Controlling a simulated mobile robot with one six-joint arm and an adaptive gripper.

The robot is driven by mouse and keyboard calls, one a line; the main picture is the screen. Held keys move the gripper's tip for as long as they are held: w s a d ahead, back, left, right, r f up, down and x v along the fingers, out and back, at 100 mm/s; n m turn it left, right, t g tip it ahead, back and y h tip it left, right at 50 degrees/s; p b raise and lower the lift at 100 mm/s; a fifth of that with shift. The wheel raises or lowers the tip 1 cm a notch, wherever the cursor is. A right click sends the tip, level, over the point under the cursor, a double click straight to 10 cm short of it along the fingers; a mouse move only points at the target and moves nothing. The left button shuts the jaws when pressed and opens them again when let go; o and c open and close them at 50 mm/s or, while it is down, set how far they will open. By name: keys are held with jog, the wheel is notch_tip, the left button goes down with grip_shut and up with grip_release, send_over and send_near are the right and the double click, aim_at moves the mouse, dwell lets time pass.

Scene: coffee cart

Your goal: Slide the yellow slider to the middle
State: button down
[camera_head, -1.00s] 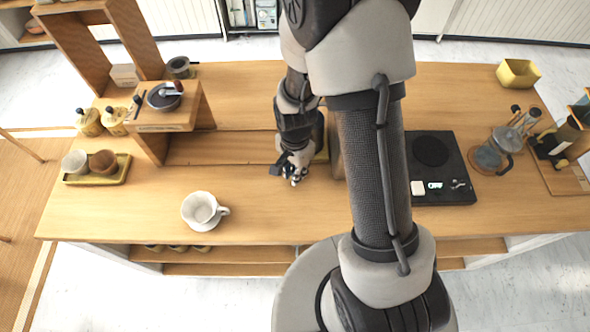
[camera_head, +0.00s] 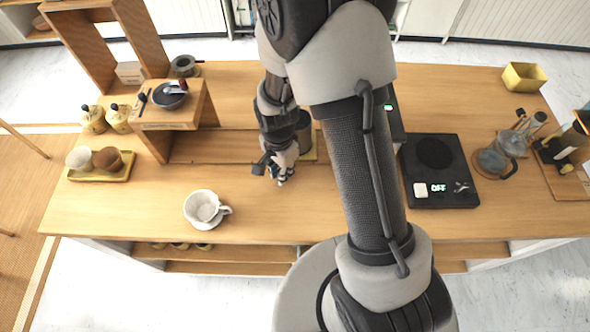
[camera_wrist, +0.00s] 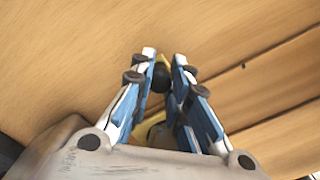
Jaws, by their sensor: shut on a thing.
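The yellow slider (camera_head: 311,155) lies at the counter's middle, in the long recessed track (camera_head: 225,147), mostly hidden behind my arm. A dark cylindrical thing (camera_head: 304,129) stands on or just behind it. My gripper (camera_head: 281,180) is low at the track's front edge, at the slider's left front. In the wrist view my gripper (camera_wrist: 162,76) is shut on a round black knob (camera_wrist: 161,79). Small yellow parts of the slider (camera_wrist: 140,133) show around the fingers. The track's bare left stretch lies to the left of my gripper.
A wooden stand (camera_head: 168,121) with a dark bowl is at the track's left end. A white cup (camera_head: 203,208) stands on the front counter. A black scale (camera_head: 437,185) is to the right. A tray with cups (camera_head: 101,175) is at far left. Wood between gripper and white cup is clear.

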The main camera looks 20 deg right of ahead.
jog(key=w+a, duration=0.1)
jog(key=a, duration=0.3)
jog(key=w+a, duration=0.1)
jog(key=a, duration=0.3)
jog(key=w+a, duration=0.2)
jog(key=a, duration=0.3)
jog(key=shift+w, duration=0.1)
jog(key=c, duration=1.5)
grip_release()
jog(key=shift+d, duration=0.1)
notch_tip(320, 180, up, 12)
